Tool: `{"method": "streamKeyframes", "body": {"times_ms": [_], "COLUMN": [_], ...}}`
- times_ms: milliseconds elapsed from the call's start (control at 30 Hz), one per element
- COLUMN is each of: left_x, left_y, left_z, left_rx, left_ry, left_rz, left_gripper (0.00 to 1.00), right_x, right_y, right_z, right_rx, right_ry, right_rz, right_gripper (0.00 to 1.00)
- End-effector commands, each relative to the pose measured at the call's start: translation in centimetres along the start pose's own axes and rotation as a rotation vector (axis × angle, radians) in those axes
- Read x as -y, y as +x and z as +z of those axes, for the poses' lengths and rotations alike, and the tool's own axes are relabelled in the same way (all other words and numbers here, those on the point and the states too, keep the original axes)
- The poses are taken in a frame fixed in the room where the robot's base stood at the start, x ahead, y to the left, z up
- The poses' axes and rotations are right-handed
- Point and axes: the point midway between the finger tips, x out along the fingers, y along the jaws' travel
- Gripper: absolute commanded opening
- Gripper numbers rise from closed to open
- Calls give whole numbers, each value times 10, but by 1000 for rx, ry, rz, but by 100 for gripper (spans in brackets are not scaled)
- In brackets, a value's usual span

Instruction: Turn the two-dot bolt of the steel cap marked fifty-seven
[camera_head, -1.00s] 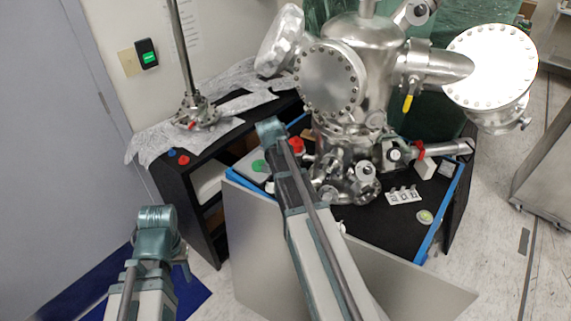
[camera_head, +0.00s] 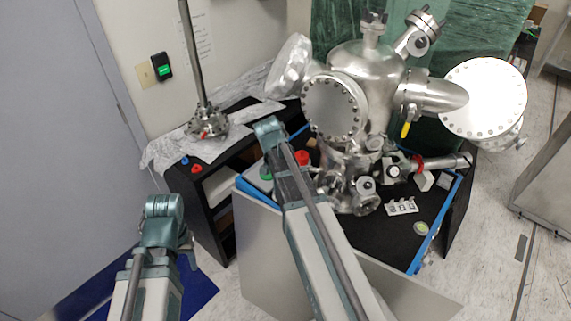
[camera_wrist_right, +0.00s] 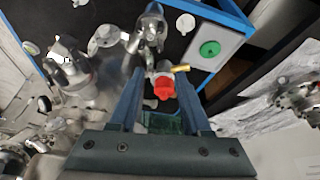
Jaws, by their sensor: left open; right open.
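A steel vacuum chamber (camera_head: 378,80) with several round bolted caps stands on the black-topped cart. One cap (camera_head: 334,106) faces me at its left front; another large bright cap (camera_head: 484,98) is at the right. I cannot read a number or make out dots on any bolt. My left gripper (camera_head: 188,247) is low at the left of the head view, mostly hidden by its wrist, away from the chamber. My right gripper (camera_wrist_right: 160,78) is open in the right wrist view, with a red knob (camera_wrist_right: 164,87) showing between its fingers; my arm hides it in the head view.
The black cart top (camera_head: 372,233) has a blue edge and carries a small white label plate (camera_head: 401,207). A green button (camera_wrist_right: 210,49) sits on a pale box. A black shelf (camera_head: 205,185) with a steel post on it stands at the left wall.

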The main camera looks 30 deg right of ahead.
Motion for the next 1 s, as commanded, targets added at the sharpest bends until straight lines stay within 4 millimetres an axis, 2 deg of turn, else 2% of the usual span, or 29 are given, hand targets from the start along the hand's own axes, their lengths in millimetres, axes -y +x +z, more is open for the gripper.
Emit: {"method": "streamKeyframes", "body": {"times_ms": [267, 500, 700, 833, 1000], "left_x": [0, -1, -1, -2, -2], "left_y": [2, 11, 16, 18, 19], "left_z": [0, -1, -1, -1, -1], "left_rx": [0, 0, 0, 0, 0], "left_ry": [0, 2, 4, 4, 5], "left_rz": [0, 0, -1, -1, -1], "left_gripper": [50, 50, 50, 50, 50], "right_x": [-4, -23, -36, -41, -44], "right_y": [5, 22, 29, 31, 31], "right_z": [-1, -8, -16, -21, -24], "right_rx": [18, 83, 63, 31, 3], "right_ry": [-59, -429, -744, -879, -966], "right_rz": [-16, -155, -301, -364, -401], "right_gripper": [48, 48, 48, 48, 48]}}
